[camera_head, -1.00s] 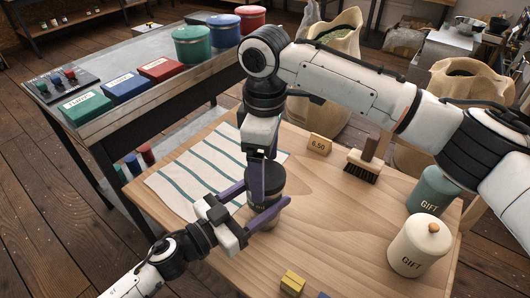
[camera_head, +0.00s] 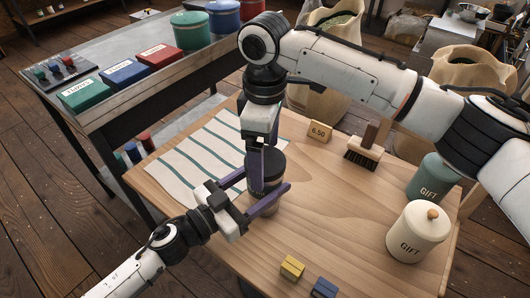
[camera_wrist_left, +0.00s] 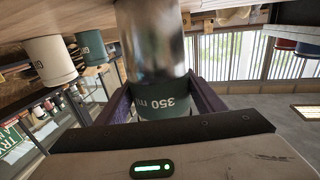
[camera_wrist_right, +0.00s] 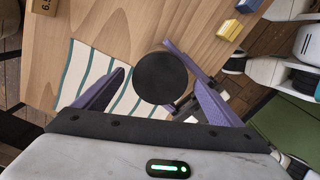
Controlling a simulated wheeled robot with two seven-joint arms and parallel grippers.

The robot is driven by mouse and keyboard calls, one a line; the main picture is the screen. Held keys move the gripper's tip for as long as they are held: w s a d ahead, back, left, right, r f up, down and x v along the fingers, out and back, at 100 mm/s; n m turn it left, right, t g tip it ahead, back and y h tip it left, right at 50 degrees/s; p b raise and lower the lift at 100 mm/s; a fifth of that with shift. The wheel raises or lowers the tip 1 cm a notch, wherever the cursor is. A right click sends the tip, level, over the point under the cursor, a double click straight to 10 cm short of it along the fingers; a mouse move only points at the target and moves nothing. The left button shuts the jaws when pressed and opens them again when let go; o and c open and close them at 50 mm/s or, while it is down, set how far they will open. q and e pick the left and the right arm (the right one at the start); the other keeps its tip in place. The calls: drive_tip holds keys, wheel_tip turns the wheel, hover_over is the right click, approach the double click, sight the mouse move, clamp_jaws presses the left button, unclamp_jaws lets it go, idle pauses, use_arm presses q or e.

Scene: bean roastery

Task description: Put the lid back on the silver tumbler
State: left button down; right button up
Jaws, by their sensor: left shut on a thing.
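The silver tumbler (camera_wrist_left: 150,45) stands on the wooden table and shows a dark green band marked "350 ml" in the left wrist view. My left gripper (camera_head: 252,193) is shut on it, one finger on each side. The dark round lid (camera_wrist_right: 161,78) shows from above in the right wrist view and appears at the tumbler's top in the head view (camera_head: 274,164). My right gripper (camera_wrist_right: 160,76) points down over it, fingers apart on both sides with a visible gap. Whether the lid is fully seated is hidden.
A striped cloth (camera_head: 190,160) lies left of the tumbler. A brush (camera_head: 364,152), a price sign (camera_head: 319,131), a green gift jar (camera_head: 432,180) and a cream gift jar (camera_head: 418,232) stand right. Yellow (camera_head: 291,267) and blue (camera_head: 324,288) blocks lie in front. Mid-right table is clear.

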wheel_tip(320, 180, up, 12)
idle(0.7)
use_arm(q)
drive_tip(key=shift+c, duration=2)
unclamp_jaws()
drive_tip(key=v, duration=1)
drive_tip(key=shift+b, duration=0.4)
use_arm(e)
drive_tip(key=shift+f, duration=0.4)
